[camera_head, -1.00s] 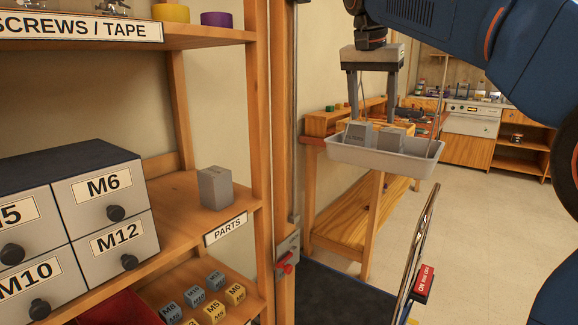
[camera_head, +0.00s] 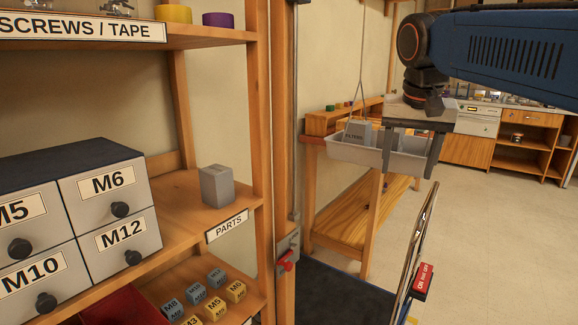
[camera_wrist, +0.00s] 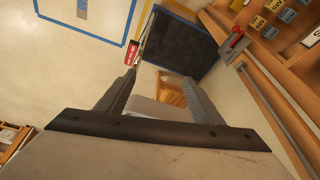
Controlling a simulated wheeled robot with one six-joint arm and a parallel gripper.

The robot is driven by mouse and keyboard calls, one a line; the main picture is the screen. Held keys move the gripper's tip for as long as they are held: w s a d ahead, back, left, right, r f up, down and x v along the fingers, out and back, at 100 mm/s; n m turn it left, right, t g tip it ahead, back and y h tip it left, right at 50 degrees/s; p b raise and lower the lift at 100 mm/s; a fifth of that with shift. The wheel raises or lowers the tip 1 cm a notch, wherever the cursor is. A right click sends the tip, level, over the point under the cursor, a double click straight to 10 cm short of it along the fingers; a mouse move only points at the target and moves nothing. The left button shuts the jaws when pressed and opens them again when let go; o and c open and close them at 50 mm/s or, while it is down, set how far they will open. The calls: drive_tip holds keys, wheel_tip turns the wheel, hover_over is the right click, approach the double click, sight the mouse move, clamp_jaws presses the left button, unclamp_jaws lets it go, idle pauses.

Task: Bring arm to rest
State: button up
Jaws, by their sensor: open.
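My gripper (camera_head: 410,160) is open and empty in the head view, pointing down from the blue arm. It hangs in front of the right part of a pale tray (camera_head: 352,153) and hides some of it. In the wrist view my gripper (camera_wrist: 160,85) shows its two fingers spread apart with nothing between them. Part of a pale surface shows between and beyond the fingers, partly hidden by the gripper body.
A shelf at left holds a drawer unit (camera_head: 85,205), a grey block (camera_head: 216,186) and several labelled cubes (camera_head: 195,294). A metal rail with a red tag (camera_head: 423,281) rises near a dark mat (camera_head: 335,295). Open floor lies right.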

drive_tip(key=s+d+f+n, duration=0.1)
drive_tip(key=s+f+n, duration=0.1)
drive_tip(key=s+f, duration=0.8)
drive_tip(key=s+d+f+n+t+y, duration=0.1)
drive_tip(key=s+d+f+n, duration=0.1)
drive_tip(key=s+f, duration=0.8)
wheel_tip(320, 180, down, 7)
drive_tip(key=shift+s+d, duration=0.25)
drive_tip(key=shift+d, duration=0.05)
